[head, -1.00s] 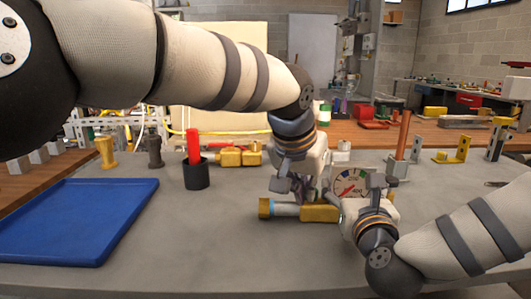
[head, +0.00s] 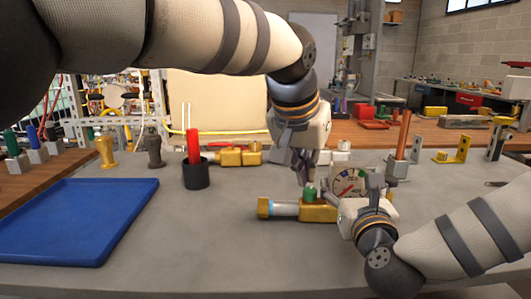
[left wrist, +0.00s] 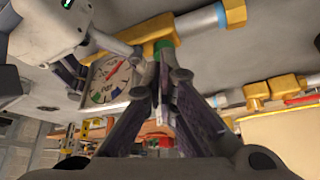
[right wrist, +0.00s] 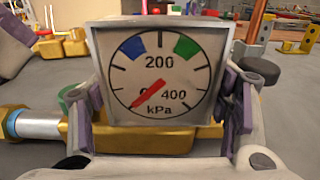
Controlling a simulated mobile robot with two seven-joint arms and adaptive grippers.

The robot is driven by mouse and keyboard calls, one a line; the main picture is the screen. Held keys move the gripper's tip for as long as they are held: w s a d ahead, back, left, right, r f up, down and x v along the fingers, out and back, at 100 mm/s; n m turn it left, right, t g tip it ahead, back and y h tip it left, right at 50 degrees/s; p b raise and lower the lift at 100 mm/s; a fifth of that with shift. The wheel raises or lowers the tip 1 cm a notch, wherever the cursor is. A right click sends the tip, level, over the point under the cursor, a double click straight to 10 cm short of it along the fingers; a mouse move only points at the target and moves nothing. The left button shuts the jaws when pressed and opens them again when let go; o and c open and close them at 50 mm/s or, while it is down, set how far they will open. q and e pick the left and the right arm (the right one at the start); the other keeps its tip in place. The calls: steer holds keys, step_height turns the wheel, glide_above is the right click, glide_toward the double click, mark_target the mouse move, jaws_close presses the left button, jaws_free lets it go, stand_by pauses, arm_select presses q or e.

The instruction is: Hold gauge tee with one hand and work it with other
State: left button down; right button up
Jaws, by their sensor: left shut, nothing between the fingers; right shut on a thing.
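The gauge tee has a brass body (head: 318,213) with a pale pipe and brass end to its left, lying level over the grey bench. Its square white gauge (head: 347,184) faces the right wrist view (right wrist: 160,72), with a red needle pointing low left near 0. A green knob (head: 309,193) stands on the brass body and also shows in the left wrist view (left wrist: 165,47). My right gripper (right wrist: 160,125) is shut on the gauge tee, its fingers on both sides of the gauge. My left gripper (head: 304,176) is shut and empty, fingertips close by the green knob; contact is unclear.
A blue tray (head: 75,222) lies at the left of the bench. A black cup (head: 196,174) with a red-handled item, a brass valve (head: 238,157) and an orange rod on a block (head: 402,140) stand farther back. The front middle of the bench is clear.

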mark_target(310, 204)
arm_select(q)
steer(key=shift+r, duration=0.7)
steer(key=shift+w+a+f, duration=0.1)
steer(key=shift+f, duration=0.9)
steer(key=shift+w+a+f, duration=0.15)
steer(key=shift+f, duration=0.9)
steer(key=shift+w+a+f, duration=0.1)
steer(key=shift+f, duration=0.9)
steer(key=shift+w+d, duration=0.15)
steer(key=shift+w, duration=0.05)
steer(key=shift+s+d, duration=0.1)
steer(key=shift+d, duration=0.05)
steer(key=shift+s+d, duration=0.15)
steer(key=shift+d, duration=0.1)
